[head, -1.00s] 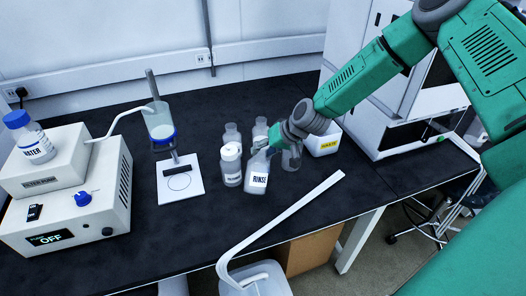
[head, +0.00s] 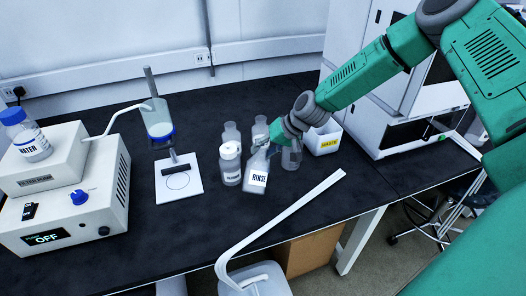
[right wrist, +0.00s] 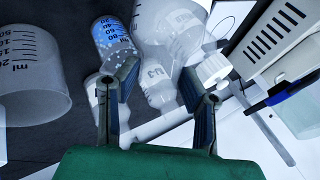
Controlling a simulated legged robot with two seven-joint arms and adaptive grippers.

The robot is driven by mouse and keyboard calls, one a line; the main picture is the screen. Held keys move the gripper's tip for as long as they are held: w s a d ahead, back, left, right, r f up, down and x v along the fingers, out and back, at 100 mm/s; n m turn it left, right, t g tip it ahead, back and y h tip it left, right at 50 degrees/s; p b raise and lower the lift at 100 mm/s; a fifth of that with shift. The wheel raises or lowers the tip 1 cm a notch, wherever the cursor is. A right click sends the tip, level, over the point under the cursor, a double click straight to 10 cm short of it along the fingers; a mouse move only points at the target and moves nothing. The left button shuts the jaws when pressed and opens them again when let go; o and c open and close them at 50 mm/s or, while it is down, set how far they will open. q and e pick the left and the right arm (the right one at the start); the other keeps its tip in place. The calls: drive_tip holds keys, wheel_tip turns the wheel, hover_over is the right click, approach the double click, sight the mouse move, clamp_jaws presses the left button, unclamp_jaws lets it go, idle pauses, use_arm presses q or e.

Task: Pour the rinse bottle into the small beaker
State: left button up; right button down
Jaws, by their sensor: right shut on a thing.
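The rinse bottle (head: 257,179), white with a RINSE label, is at the front of the bottle group in the head view, tilted slightly. My right gripper (head: 271,142) is shut on its upper part. In the right wrist view, my right gripper (right wrist: 158,85) has translucent bottles and a white cap between and behind its fingers, and the exact grip is hard to make out. A small clear beaker (head: 291,158) stands just right of the gripper, partly hidden by it. A clear beaker with ml marks (right wrist: 30,75) shows at the left of the wrist view. My left gripper is not in view.
A white capped bottle (head: 230,165) stands close left of the rinse bottle, with other bottles (head: 231,134) behind. A white bin (head: 323,140) with a yellow label is at right. A filter stand (head: 180,181) and a pump box (head: 70,215) are left.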

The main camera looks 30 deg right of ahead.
drive_tip(key=shift+w+f, duration=0.1)
idle(0.5)
drive_tip(key=shift+w+d+f+m+g+y+b, duration=0.15)
drive_tip(key=shift+m+g+y+b, duration=0.25)
drive_tip(key=shift+b, duration=0.35)
drive_tip(key=shift+y+b, duration=0.3)
drive_tip(key=shift+b, duration=0.05)
drive_tip(key=shift+d+g, duration=0.1)
drive_tip(key=shift+g, duration=0.2)
